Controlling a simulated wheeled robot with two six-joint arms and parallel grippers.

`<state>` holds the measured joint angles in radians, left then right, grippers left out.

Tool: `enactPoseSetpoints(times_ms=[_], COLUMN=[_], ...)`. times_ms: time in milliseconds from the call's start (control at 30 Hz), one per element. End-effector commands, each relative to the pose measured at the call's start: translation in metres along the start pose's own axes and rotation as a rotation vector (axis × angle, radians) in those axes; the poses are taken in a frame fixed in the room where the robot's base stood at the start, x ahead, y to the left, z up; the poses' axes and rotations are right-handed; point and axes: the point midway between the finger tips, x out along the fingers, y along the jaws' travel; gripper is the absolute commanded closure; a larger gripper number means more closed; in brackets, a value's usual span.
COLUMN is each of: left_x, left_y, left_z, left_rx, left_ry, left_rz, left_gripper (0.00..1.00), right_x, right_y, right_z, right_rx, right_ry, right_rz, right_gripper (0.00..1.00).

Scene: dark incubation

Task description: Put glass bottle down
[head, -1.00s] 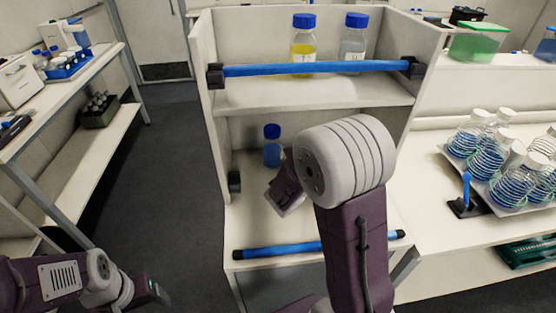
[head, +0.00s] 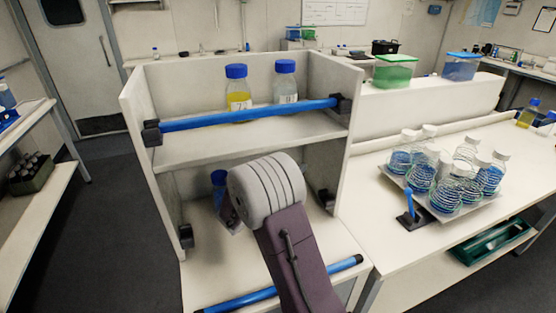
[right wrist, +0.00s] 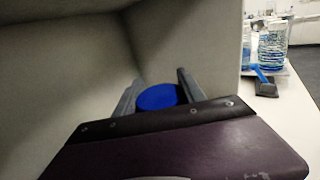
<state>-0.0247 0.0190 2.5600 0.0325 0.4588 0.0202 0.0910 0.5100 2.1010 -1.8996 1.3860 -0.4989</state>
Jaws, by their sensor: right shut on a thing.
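A glass bottle with a blue cap (head: 219,178) is in the lower bay of the white shelf unit, at its left side. My right arm hides most of its body in the head view. My right gripper (right wrist: 160,97) is shut on it, with a finger on either side of the blue cap in the right wrist view. I cannot tell whether its base touches the lower shelf (head: 325,240). My left gripper is out of view.
A yellow bottle (head: 238,103) and a clear bottle (head: 285,92) stand on the upper shelf behind a blue bar (head: 250,114). Another blue bar (head: 290,288) runs along the lower shelf's front. A flask tray (head: 480,208) stands on the right bench.

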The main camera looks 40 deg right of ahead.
Motion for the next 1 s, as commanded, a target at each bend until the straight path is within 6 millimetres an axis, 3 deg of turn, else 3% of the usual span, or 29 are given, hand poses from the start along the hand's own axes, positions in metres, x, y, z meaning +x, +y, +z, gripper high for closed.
enactPoseSetpoints(times_ms=[200, 400, 700, 1000], left_x=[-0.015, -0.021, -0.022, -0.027], left_y=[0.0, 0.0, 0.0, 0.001], left_z=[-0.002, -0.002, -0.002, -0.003], left_rx=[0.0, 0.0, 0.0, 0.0], left_ry=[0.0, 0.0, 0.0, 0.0], left_rz=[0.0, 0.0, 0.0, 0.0], left_gripper=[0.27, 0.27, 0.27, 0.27], right_x=[0.031, 0.049, 0.055, 0.054], right_y=[0.045, 0.073, 0.082, 0.081], right_z=[0.003, 0.002, -0.001, -0.034], right_rx=[0.001, 0.001, 0.0, 0.001], right_ry=[-0.002, -0.001, -0.001, -0.002], right_rz=[0.0, -0.001, 0.001, 0.001], right_gripper=[1.0, 1.0, 1.0, 1.0])
